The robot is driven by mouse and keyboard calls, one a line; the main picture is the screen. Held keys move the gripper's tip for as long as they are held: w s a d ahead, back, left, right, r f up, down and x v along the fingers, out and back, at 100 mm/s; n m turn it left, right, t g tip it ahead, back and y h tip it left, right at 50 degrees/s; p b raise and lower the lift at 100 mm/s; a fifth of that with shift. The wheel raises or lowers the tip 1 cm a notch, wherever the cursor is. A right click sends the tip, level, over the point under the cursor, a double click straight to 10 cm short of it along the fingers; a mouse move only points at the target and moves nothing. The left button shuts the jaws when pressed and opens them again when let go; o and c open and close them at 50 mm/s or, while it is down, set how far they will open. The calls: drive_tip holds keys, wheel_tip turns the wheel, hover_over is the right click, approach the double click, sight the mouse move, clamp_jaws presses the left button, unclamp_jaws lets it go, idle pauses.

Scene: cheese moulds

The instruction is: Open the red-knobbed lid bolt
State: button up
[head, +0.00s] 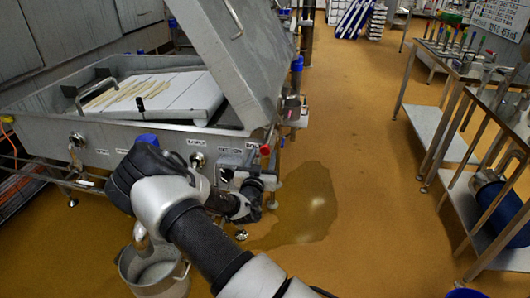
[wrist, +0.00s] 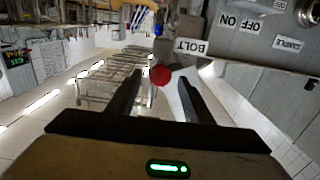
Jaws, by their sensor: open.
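The red knob of the lid bolt (head: 265,150) sits at the right front corner of a steel vat (head: 110,140) in the head view. In the wrist view the round red knob (wrist: 160,75) shows between the fingertips of my gripper (wrist: 159,84), next to a label reading BOLT (wrist: 191,47). My gripper is open, with a finger on either side of the knob in that view. I cannot tell how far the fingertips are from it. The vat's large steel lid (head: 235,50) stands raised and tilted. The bolt's shaft is not clearly visible.
A steel bucket (head: 155,272) stands below my arm. Labels and a control (wrist: 308,12) line the vat's front panel. A wet patch (head: 305,210) lies on the brown floor right of the vat.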

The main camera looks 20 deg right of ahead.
sight(265, 151)
drive_tip(key=shift+x, duration=1.85)
